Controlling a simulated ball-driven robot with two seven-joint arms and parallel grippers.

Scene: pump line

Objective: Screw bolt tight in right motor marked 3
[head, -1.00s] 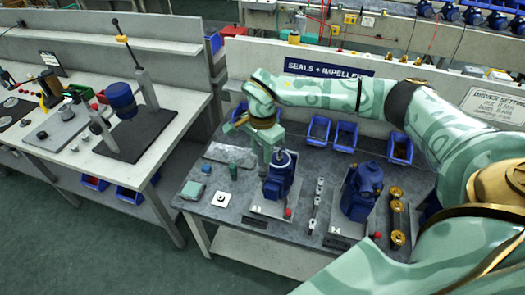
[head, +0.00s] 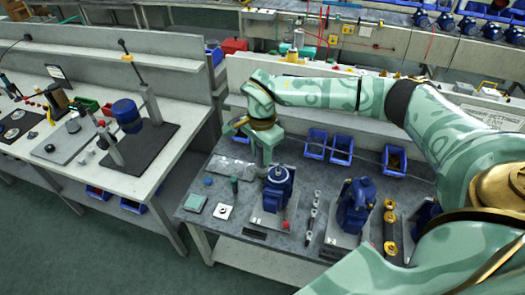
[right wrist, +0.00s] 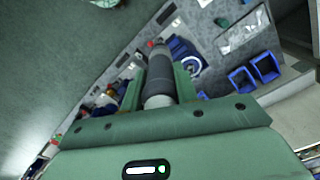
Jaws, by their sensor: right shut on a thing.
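My right gripper (head: 265,160) is just behind and left of the top of a blue motor (head: 278,190) on the grey workbench. In the right wrist view its two green fingers (right wrist: 158,88) are shut on a dark grey cylindrical tool (right wrist: 158,75), which looks like a driver. A second blue motor (head: 355,207) stands to the right, and a third (head: 425,215) is partly hidden by my arm. No bolt can be made out. My left gripper is not in view.
A rack of small parts (head: 311,218) lies between the two nearer motors, and a rail with brass parts (head: 389,225) lies to the right. Blue bins (head: 341,150) stand at the back. Another bench (head: 165,160) is across a gap.

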